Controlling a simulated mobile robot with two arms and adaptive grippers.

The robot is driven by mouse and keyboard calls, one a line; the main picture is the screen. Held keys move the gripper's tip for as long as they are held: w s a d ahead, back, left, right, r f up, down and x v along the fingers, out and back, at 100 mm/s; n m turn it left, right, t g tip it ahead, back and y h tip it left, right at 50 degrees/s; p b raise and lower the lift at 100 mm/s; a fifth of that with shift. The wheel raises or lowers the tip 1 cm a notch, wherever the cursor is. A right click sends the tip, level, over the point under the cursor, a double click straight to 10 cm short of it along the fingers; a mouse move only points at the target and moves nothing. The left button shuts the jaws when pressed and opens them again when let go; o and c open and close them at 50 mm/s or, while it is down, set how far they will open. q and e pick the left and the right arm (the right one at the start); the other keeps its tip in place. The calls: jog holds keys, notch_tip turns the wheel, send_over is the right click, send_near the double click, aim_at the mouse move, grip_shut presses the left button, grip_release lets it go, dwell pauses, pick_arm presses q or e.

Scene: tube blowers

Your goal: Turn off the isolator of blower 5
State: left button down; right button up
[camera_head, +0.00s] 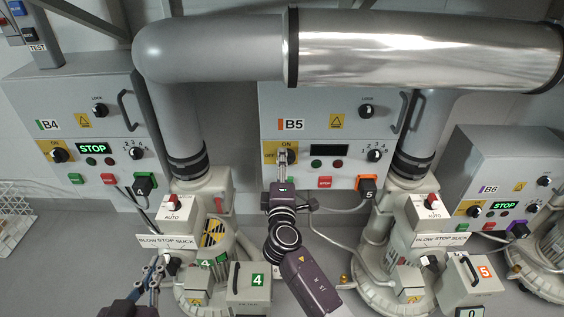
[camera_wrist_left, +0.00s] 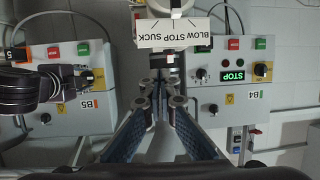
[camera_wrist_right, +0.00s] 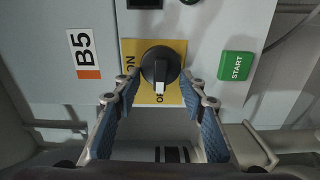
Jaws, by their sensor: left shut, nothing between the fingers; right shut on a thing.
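The isolator of blower 5 is a black knob (camera_wrist_right: 161,66) with a white pointer on a yellow plate (camera_wrist_right: 133,48), beside the B5 label (camera_wrist_right: 83,54). In the right wrist view the pointer faces down, to the partly covered OFF mark. My right gripper (camera_wrist_right: 161,88) is shut on the knob, a finger on each side. In the head view my right gripper (camera_head: 284,184) covers most of the knob on the B5 box (camera_head: 330,103), whose display (camera_head: 329,150) is dark. My left gripper (camera_head: 160,262) is shut and empty near blower 4; it also shows in the left wrist view (camera_wrist_left: 160,95).
The B4 box (camera_head: 75,100) and B6 box (camera_head: 510,165) stand left and right, both displays reading STOP. A large pipe (camera_head: 420,50) crosses above. A BLOW STOP SUCK plate (camera_head: 166,241) is close to my left gripper. A cable hangs from the orange plug (camera_head: 367,186).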

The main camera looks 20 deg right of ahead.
pick_arm(q)
jog(key=shift+s+a+f+g, duration=0.15)
jog(key=shift+s+f+g, duration=0.15)
jog(key=shift+f, duration=0.3)
pick_arm(e)
jog(key=shift+n, duration=0.3)
jog(key=o, duration=1.1)
jog(key=shift+o, duration=0.2)
jog(key=v, duration=1.2)
